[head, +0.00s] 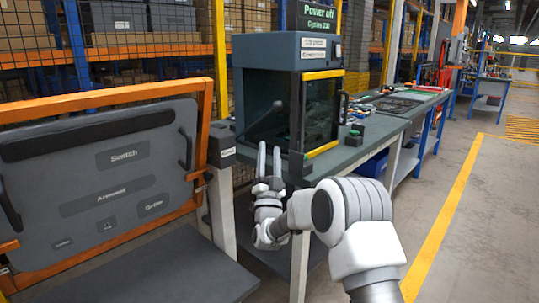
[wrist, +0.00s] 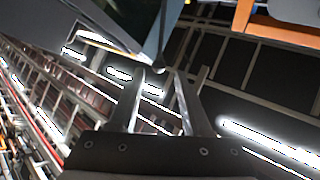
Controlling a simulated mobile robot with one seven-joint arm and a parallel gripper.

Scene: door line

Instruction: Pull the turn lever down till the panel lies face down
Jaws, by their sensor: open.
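The panel (head: 115,165) is a large grey slab with several labelled plates. It stands tilted upright in an orange frame at the left of the head view. The turn lever (head: 277,104) appears as a thin dark rod with a round knob, slanting up to the right from the dark housing (head: 222,146) beside the frame. My gripper (head: 269,147) is open, fingers pointing up, below the knob in the head view. In the wrist view, a dark rod with a ball end (wrist: 160,69), seemingly the lever, shows near the tips of my open gripper (wrist: 168,75). I see no contact.
A dark machine cabinet (head: 262,50) with a yellow-edged door stands right behind my gripper. Its green-topped workbench (head: 350,158) extends right. A dark low platform (head: 160,272) lies below the panel. Open floor (head: 480,220) lies to the right.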

